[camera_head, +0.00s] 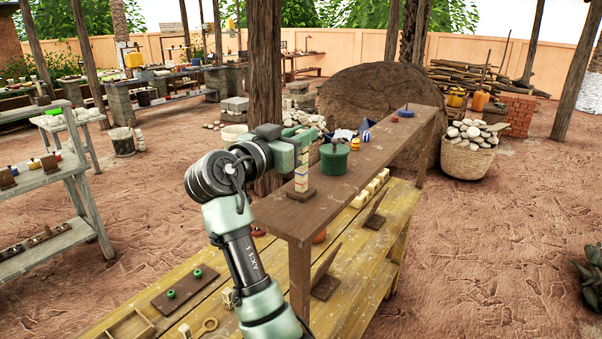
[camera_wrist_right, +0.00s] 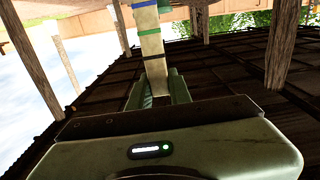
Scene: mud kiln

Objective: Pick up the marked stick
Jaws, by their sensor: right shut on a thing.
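The marked stick (camera_head: 301,174) is a pale, squared stick with thin coloured bands. It stands upright above a small dark wooden base (camera_head: 303,196) on the brown bench; I cannot tell whether its lower end sits in the base. My right gripper (camera_head: 301,146) is shut on its upper end, with its arm coming from below. In the right wrist view the stick (camera_wrist_right: 152,48) runs out from between the fingers (camera_wrist_right: 157,90), showing blue and green bands. My left gripper is not in view.
Farther back are a yellow striped piece (camera_head: 355,144) and a blue-white ball (camera_head: 366,136). A lower yellow bench (camera_head: 345,240) holds small blocks and wedge shapes.

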